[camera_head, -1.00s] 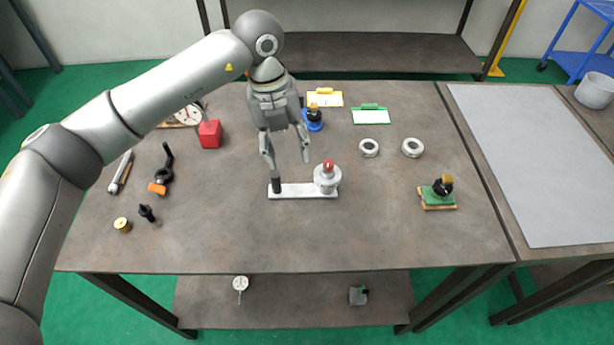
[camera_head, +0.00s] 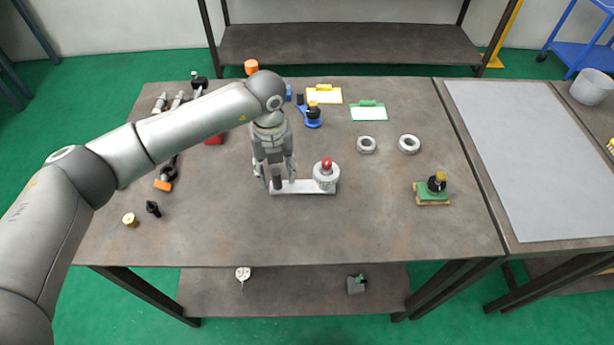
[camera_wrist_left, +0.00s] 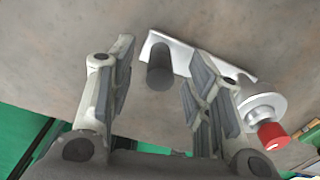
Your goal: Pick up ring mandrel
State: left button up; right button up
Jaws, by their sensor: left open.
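A pale flat plate (camera_head: 300,187) lies on the bench. A dark upright post (camera_head: 277,183) stands at its left end, and a round silver chuck (camera_head: 326,179) with a red top (camera_head: 326,163) stands at its right end. I cannot tell for sure whether the dark post is the ring mandrel. My left gripper (camera_head: 275,178) points down over the post, open, with a finger on each side. In the left wrist view the post (camera_wrist_left: 160,68) shows between the spread fingers (camera_wrist_left: 160,85), with gaps on both sides. My right gripper is not in view.
Two silver rings (camera_head: 366,145) (camera_head: 409,144) lie to the right. A green block with a black knob (camera_head: 434,188) sits farther right. Yellow (camera_head: 324,96) and green (camera_head: 369,113) clipboards lie at the back. A brass cylinder (camera_head: 130,220) and black part (camera_head: 153,208) are front left. The front middle is clear.

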pick_arm(q)
jog(key=shift+f, duration=0.35)
grip_shut()
jog(key=shift+r, duration=0.15)
jog(key=shift+w, duration=0.1)
jog(key=shift+r+b, duration=0.7)
jog(key=shift+r, duration=0.1)
jog(key=s+d+r+b, duration=0.1)
jog(key=s+r+b, duration=0.4)
jog(key=s+r, duration=0.6)
jog(key=s, duration=0.3)
jog(key=shift+d+r, duration=0.15)
jog(key=shift+d, duration=0.15)
jog(key=shift+w+b, duration=0.1)
jog(key=shift+b, duration=0.25)
